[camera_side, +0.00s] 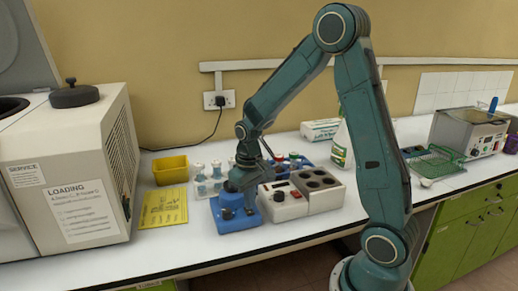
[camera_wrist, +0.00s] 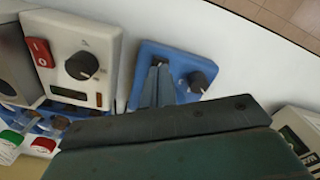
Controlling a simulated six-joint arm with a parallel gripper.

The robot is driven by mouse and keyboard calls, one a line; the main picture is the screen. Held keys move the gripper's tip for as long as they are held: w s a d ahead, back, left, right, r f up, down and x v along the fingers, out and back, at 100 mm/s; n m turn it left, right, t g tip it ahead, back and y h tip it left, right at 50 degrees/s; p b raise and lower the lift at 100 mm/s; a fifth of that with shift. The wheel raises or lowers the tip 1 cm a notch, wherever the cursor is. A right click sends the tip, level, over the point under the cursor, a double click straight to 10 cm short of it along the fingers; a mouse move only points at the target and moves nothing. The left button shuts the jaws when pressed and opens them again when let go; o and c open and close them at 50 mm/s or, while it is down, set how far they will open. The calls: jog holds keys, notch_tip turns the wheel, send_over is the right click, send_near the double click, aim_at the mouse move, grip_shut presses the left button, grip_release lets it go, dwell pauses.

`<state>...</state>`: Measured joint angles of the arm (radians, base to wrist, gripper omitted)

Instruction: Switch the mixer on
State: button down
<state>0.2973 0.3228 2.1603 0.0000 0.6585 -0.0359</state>
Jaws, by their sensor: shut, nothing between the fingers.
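The mixer is a blue unit with a dark knob, and it stands near the front of the bench in the side view (camera_side: 236,224). In the wrist view its blue body (camera_wrist: 145,50) shows in the upper middle, with the dark knob (camera_wrist: 197,81) on its right part. My gripper (camera_wrist: 159,68) is shut and empty, its grey-blue fingers together over the mixer's face, left of the knob. The fingertips are close to a small detail on the face. I cannot tell whether they touch it. In the side view my gripper (camera_side: 250,208) is low at the mixer, partly hidden.
A white heating block (camera_side: 287,211) with a red rocker switch (camera_wrist: 40,52) and dark knob stands right beside the mixer. A yellow tub (camera_side: 170,170) and yellow sheet (camera_side: 163,207) lie left. The bench front is clear.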

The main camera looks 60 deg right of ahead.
aim_at(250, 213)
jog(key=shift+f, duration=0.9)
dwell(1.0)
jog(key=shift+r, duration=3.5)
jog(key=shift+r, duration=0.1)
jog(key=s+a+r+n+t, duration=0.1)
jog(key=s+a+r+t, duration=0.1)
jog(key=s+a+r, duration=0.3)
jog(key=s+a+r+n+t, duration=0.2)
jog(key=s+a+r, duration=0.3)
jog(key=s, duration=0.6)
jog(key=shift+s+a+r+t, duration=0.25)
jog(key=shift+r+t, duration=0.55)
jog(key=shift+r, duration=0.3)
